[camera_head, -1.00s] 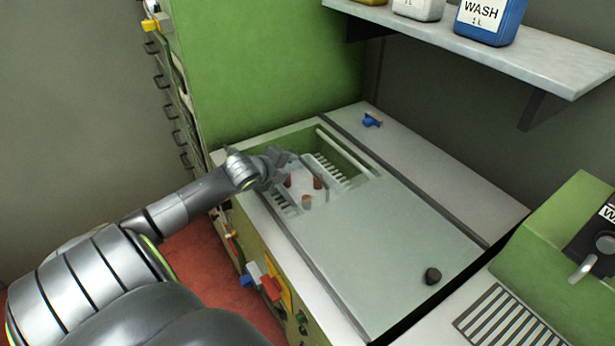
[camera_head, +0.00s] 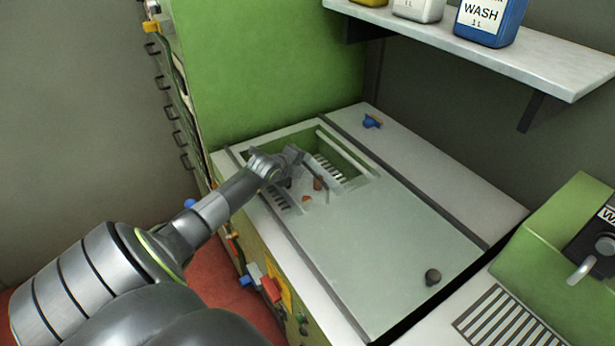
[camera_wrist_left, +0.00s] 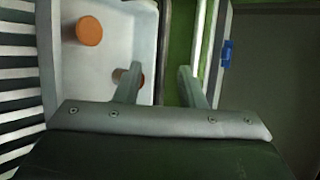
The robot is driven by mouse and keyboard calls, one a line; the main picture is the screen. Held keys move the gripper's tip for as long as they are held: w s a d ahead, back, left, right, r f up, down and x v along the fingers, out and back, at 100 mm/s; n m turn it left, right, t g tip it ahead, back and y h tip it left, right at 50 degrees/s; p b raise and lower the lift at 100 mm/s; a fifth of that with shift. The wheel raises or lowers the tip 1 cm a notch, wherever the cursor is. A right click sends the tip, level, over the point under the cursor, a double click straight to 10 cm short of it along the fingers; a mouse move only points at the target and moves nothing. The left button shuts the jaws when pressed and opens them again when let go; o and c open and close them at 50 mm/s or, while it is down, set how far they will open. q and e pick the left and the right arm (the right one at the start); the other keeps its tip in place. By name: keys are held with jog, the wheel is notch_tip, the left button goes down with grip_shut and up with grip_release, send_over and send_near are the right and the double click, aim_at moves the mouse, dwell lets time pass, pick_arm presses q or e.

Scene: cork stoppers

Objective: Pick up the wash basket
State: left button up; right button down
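The wash basket, a pale open tray (camera_head: 318,195) holding orange-brown cork stoppers, sits in the green-lined opening of the bench. In the left wrist view the basket (camera_wrist_left: 98,72) is at the upper left, with one stopper (camera_wrist_left: 89,31) in plain sight and another partly behind a finger. My left gripper (camera_head: 303,158) is over the basket's far side and partly hides it. In the left wrist view its fingers (camera_wrist_left: 158,72) are apart, one over the basket and one over the green gap beyond a dark upright bar (camera_wrist_left: 163,45). I cannot tell whether they touch anything. My right gripper is not in view.
White slatted racks (camera_wrist_left: 18,85) flank the basket. A pale cover (camera_head: 385,240) with a dark knob (camera_head: 433,277) closes the rest of the basin. A shelf (camera_head: 480,50) with bottles overhangs the back; a green cabinet (camera_head: 270,70) stands at left.

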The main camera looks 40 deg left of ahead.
pick_arm(q)
grip_shut()
dwell(0.3)
jog(key=shift+w, duration=0.1)
